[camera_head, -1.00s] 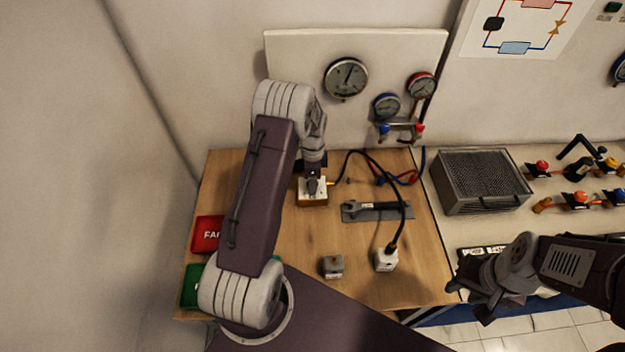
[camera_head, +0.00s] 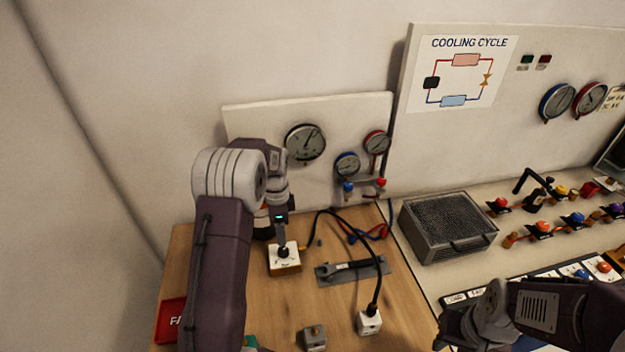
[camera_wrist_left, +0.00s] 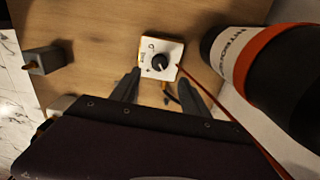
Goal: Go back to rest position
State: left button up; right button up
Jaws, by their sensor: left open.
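My left gripper (camera_head: 281,238) hangs over the wooden bench, just above a small white box with a black knob (camera_head: 285,260). In the left wrist view its two fingers (camera_wrist_left: 160,75) are spread and empty. The knob box (camera_wrist_left: 160,58) shows beyond the fingertips, and I cannot tell the exact gap. My right gripper (camera_head: 455,335) is at the lower right, partly cut off by the frame edge, and its jaws are unclear.
A dark bottle with an orange band (camera_wrist_left: 255,50) stands close to the left gripper. A wrench on a grey plate (camera_head: 352,269), a white cabled block (camera_head: 369,321) and a grey block (camera_head: 314,338) lie on the bench. A mesh-topped box (camera_head: 446,228) stands right.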

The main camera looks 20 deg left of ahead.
pick_arm(q)
jog(key=shift+d, duration=0.1)
jog(key=s+d+r+t, duration=0.1)
jog(key=s+d+r, duration=0.4)
jog(key=d+r, duration=0.25)
jog(key=s+d+f+n, duration=0.1)
jog(key=s+f+n, duration=0.1)
jog(key=s+n, duration=0.4)
jog(key=s+d+f+n, duration=0.2)
jog(key=s+f+n, duration=0.1)
jog(key=s+n, duration=0.3)
jog(key=shift+s+d+f+n, duration=0.2)
jog(key=shift+s+f+n, duration=0.1)
jog(key=shift+s, duration=0.45)
jog(key=shift+s+r, duration=0.1)
jog(key=shift+s, duration=0.05)
